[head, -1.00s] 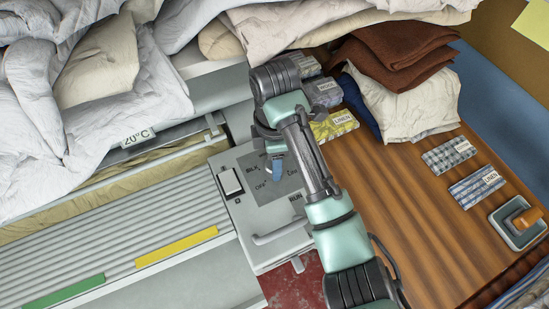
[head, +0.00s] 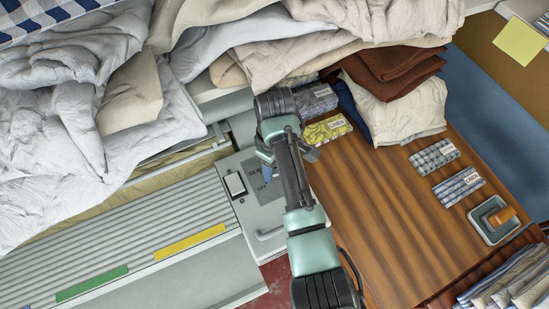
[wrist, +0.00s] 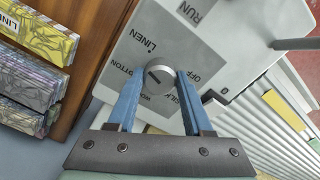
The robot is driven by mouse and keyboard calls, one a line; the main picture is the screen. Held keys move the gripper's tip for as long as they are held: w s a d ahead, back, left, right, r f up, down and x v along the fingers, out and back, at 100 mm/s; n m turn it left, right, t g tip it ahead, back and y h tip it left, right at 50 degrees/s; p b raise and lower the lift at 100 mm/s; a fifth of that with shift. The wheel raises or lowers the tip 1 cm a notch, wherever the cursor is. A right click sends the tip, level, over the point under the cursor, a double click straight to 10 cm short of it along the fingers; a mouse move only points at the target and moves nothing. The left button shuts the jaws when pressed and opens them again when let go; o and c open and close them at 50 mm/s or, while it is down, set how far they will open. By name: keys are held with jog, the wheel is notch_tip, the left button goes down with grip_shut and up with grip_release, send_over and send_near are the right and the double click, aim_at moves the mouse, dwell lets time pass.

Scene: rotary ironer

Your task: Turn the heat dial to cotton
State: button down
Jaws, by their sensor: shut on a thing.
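The heat dial (wrist: 159,77) is a round grey knob with a dark slot mark on its face. It sits on a dark grey label patch of the ironer's light control panel (wrist: 240,45). I cannot tell exactly which label the slot points to. In the head view my gripper (head: 267,170) is over the panel (head: 272,216) and hides the dial.
A rocker switch (head: 235,184) and a bar handle (head: 269,233) are on the same panel. The ribbed ironer bed (head: 120,240) lies to the left. Heaped linen (head: 60,110) is behind. Labelled cloth packets (head: 327,129) stand on the wooden table (head: 375,210), whose middle is clear.

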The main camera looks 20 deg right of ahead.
jog(key=m+p, duration=0.2)
jog(key=m, duration=0.1)
jog(key=shift+a+r+m, duration=0.1)
jog(key=shift+r+m, duration=0.1)
jog(key=shift+m, duration=0.1)
jog(key=m+p, duration=0.2)
jog(key=m, duration=0.1)
jog(key=shift+m, duration=0.3)
jog(key=m+p, duration=0.2)
jog(key=m, duration=0.4)
jog(key=shift+w+f, duration=0.1)
jog(key=m+p, duration=0.1)
jog(key=m, duration=0.6)
jog(key=shift+m, duration=0.3)
jog(key=m, duration=0.5)
jog(key=shift+w+m, duration=0.1)
jog(key=shift+m, duration=0.3)
jog(key=shift+c, duration=1.5)
grip_release()
